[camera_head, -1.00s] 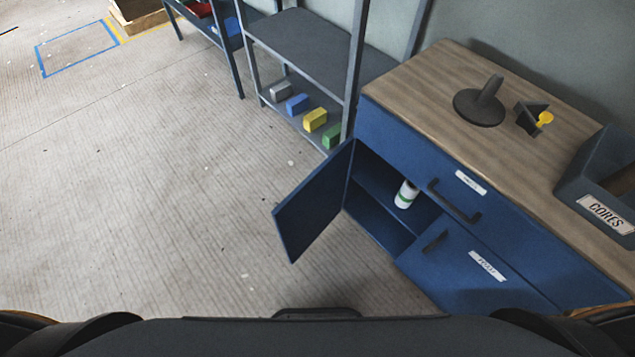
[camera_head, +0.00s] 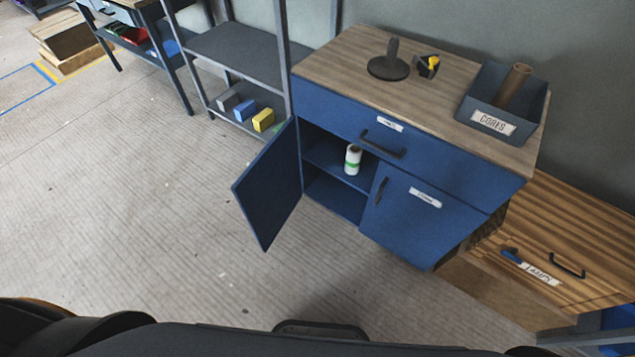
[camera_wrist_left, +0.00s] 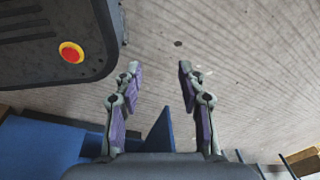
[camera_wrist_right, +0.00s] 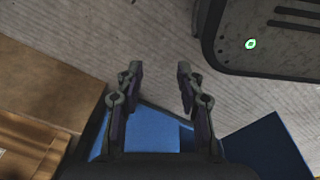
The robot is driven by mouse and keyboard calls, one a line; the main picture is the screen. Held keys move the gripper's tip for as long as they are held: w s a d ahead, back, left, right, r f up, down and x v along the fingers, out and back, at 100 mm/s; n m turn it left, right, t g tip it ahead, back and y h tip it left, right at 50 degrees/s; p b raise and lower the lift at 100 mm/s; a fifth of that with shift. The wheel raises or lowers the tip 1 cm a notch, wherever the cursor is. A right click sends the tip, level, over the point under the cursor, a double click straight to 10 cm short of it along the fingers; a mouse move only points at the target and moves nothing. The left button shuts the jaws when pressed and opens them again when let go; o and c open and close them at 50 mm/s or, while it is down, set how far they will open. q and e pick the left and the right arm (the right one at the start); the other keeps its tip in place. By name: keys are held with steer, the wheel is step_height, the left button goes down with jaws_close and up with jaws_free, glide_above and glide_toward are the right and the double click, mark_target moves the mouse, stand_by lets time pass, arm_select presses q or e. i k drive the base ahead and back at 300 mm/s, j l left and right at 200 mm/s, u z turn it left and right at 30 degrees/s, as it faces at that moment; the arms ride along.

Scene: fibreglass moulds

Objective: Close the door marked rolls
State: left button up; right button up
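A blue cabinet (camera_head: 330,107) with a wooden top stands right of centre in the head view. Its left door (camera_head: 270,187) is swung wide open, and no label shows on the face I see. The right door (camera_head: 415,215) is shut and has a dark handle and a white label too small to read. A white and green roll (camera_head: 353,159) stands on the shelf inside the open side. My left gripper (camera_wrist_left: 157,72) is open and empty in its wrist view. My right gripper (camera_wrist_right: 157,72) is open and empty in its wrist view. Neither gripper shows in the head view.
A grey shelf rack (camera_head: 240,50) with coloured blocks stands left of the cabinet. A bin marked cores (camera_head: 493,122) sits on the cabinet top. A wooden drawer unit (camera_head: 590,245) stands at the right. The floor before the open door is clear.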

mark_target(267, 192)
steer(key=z, duration=0.4)
steer(key=j+z, duration=0.15)
steer(key=z, duration=0.6)
steer(key=j+z, duration=0.15)
steer(key=z, duration=0.25)
steer(key=k+j, duration=0.1)
steer(key=j, duration=0.3)
steer(key=k+j, duration=0.1)
steer(key=j, duration=0.35)
steer(key=k+j, duration=0.1)
steer(key=j, duration=0.3)
steer(key=k+j, duration=0.15)
steer(key=j, duration=0.25)
steer(key=k+j, duration=0.1)
steer(key=j, duration=0.3)
steer(key=k+j, duration=0.1)
steer(key=j, duration=0.35)
steer(key=k+j, duration=0.1)
steer(key=j, duration=0.3)
steer(key=k+j, duration=0.1)
steer(key=j, duration=0.3)
